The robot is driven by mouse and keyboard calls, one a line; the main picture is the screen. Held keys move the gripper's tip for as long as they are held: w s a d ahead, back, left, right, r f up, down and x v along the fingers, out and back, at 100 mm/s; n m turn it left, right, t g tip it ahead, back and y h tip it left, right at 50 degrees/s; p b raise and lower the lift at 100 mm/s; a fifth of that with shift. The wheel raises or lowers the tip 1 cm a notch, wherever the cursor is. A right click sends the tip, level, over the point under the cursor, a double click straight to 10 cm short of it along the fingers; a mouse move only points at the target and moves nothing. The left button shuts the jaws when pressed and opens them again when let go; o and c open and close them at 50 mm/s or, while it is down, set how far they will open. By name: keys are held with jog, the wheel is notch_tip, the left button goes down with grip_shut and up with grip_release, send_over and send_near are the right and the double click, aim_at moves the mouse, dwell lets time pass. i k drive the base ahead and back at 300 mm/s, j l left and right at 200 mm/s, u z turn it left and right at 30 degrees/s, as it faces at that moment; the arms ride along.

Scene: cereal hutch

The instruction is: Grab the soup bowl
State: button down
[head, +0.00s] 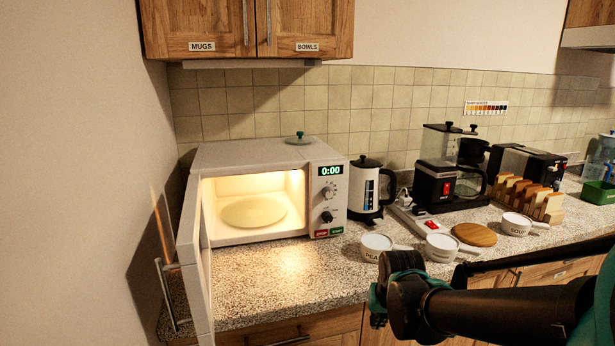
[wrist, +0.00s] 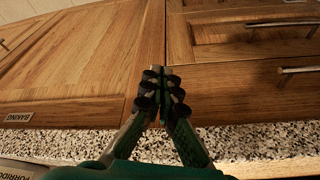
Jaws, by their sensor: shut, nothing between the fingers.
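The soup bowl (head: 517,224) is a small white handled bowl with a dark label that seems to read SOUP. It stands upright on the speckled counter (head: 262,287), right of a round wooden board, its handle pointing right. My gripper shows in the wrist view (wrist: 162,90) with its dark fingertips together and nothing between them. In the head view my dark arm reaches in from the right, and its end is near the counter's front edge, left of and apart from the soup bowl. The fingertips are hard to make out there. The soup bowl is not visible in the wrist view.
Two similar white bowls (head: 376,247) (head: 440,247) stand near the front edge, beside the wooden board (head: 474,235). A toast rack (head: 528,199) and coffee maker (head: 452,170) stand behind. The lit microwave (head: 265,190) has its door open. Wooden cabinet fronts (wrist: 70,70) fill the wrist view.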

aim_at(514, 224)
jog(key=i+l+z, duration=0.1)
jog(key=l+z, duration=0.25)
jog(key=i+l+z, duration=0.3)
jog(key=l+z, duration=0.35)
jog(key=i+j, duration=0.05)
jog(key=j, duration=0.05)
